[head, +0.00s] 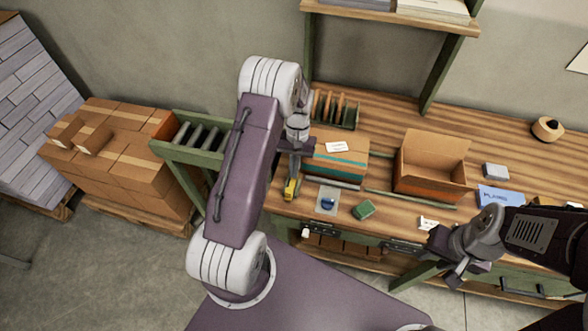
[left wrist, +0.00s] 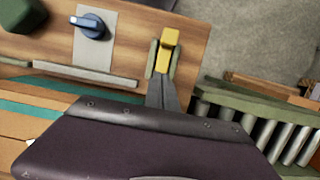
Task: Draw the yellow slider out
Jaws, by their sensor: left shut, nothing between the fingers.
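The yellow slider (head: 291,188) is near the front left edge of the wooden workbench. In the left wrist view the yellow slider (left wrist: 168,42) sits between two short green side pieces. My left gripper (head: 293,166) points down at the slider's rear end. In the left wrist view its dark fingers (left wrist: 162,92) are together with nothing between them, at the near end of the slider. I cannot tell if they touch it. My right gripper (head: 455,262) hangs in front of the bench at the right, away from the slider; its finger gap is unclear.
Right of the slider are a plate with a blue knob (head: 327,202) and a green block (head: 363,210). Behind stand a cardboard box with a teal stripe (head: 337,157), an open box (head: 431,165) and a slotted rack (head: 335,112). A green roller frame (head: 190,152) adjoins the bench's left end.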

